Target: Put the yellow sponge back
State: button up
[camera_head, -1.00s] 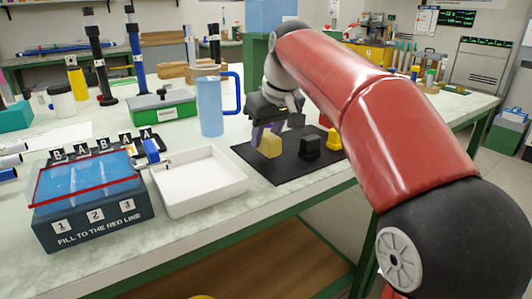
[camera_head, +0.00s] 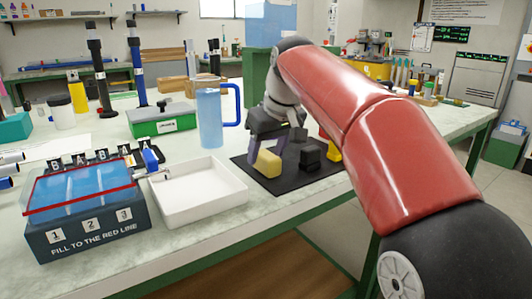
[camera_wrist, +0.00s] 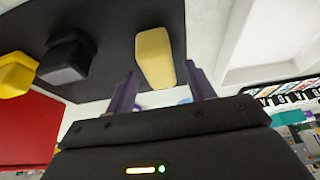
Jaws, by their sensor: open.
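The yellow sponge (camera_head: 267,164) lies near the front-left part of the black mat (camera_head: 285,184). In the wrist view the sponge (camera_wrist: 155,57) is a pale yellow block ahead of my fingertips, partly in line with the gap between them. My gripper (camera_head: 267,150) is just above and behind the sponge, with its purple fingers spread. In the wrist view both fingers of my gripper (camera_wrist: 160,77) stand apart with nothing clamped between them. Whether a finger touches the sponge I cannot tell.
A black block (camera_head: 310,157) and a yellow piece (camera_head: 335,149) sit to the right on the mat. A white tray (camera_head: 200,206) is left of the mat, with a blue-topped box (camera_head: 90,228) beyond it.

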jog(key=p+v, duration=0.2)
jog(key=v, duration=0.8)
jog(key=shift+r, duration=0.3)
jog(key=shift+s, duration=0.1)
jog(key=s+d+f+m+t+h, duration=0.1)
jog(key=s+d+f+m, duration=0.2)
jog(key=s+d+f, duration=0.3)
jog(key=s+d+f+m+h, duration=0.1)
jog(key=s+d+f+m, duration=0.2)
jog(key=s+f, duration=1.4)
jog(key=d+f, duration=0.2)
jog(key=d, duration=0.2)
jog(key=shift+f+m+t+h, duration=0.3)
jog(key=shift+f+m+t, duration=0.1)
jog(key=shift+d, duration=0.1)
